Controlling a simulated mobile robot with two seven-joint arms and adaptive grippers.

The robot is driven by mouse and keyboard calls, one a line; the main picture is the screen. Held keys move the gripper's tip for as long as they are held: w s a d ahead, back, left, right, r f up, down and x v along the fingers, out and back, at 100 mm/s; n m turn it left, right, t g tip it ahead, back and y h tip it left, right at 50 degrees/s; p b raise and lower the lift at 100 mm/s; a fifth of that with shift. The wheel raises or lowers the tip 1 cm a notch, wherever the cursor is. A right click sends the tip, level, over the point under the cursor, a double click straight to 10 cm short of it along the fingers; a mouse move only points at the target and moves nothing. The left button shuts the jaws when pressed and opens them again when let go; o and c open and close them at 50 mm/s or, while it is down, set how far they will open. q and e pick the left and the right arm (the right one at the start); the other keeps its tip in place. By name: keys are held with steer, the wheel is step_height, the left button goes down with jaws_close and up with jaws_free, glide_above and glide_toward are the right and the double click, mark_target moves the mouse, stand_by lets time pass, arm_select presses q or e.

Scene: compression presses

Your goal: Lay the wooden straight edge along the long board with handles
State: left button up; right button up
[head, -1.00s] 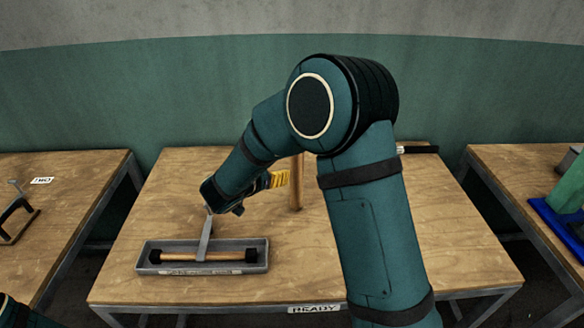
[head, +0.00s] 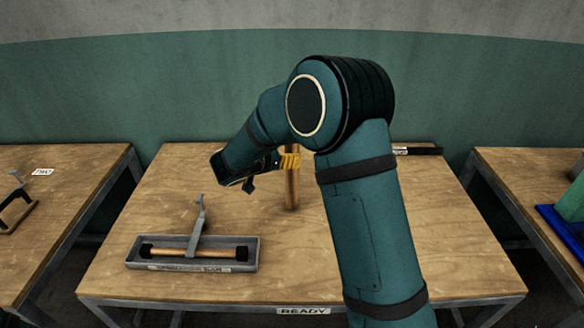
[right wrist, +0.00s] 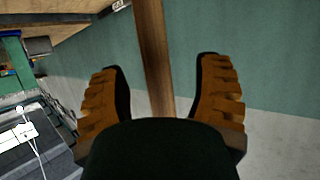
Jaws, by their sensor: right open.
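An upright wooden piece (head: 292,188), which looks like the straight edge, stands on the middle table behind my right arm. Its upper part is hidden by the gripper and arm. My right gripper (head: 289,161), with yellow-orange ridged fingers, is open at the wooden piece's height. In the right wrist view the wooden bar (right wrist: 153,55) runs between the two spread fingers (right wrist: 160,98), with a gap on each side. I cannot make out a long board with handles for certain. My left gripper is not in view.
A grey tray (head: 252,262) at the table's front left holds a wooden rod with black ends and a grey metal bracket. A dark bar (head: 420,151) lies at the back right. Side tables hold a black frame (head: 14,208) and a blue tray (head: 560,228).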

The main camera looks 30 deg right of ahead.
steer(key=shift+b+x, duration=0.55)
steer(key=shift+x, duration=2.4)
steer(key=shift+s+d+r, duration=0.1)
steer(key=shift+s+r, duration=0.05)
steer(key=shift+r, duration=0.05)
jaws_close()
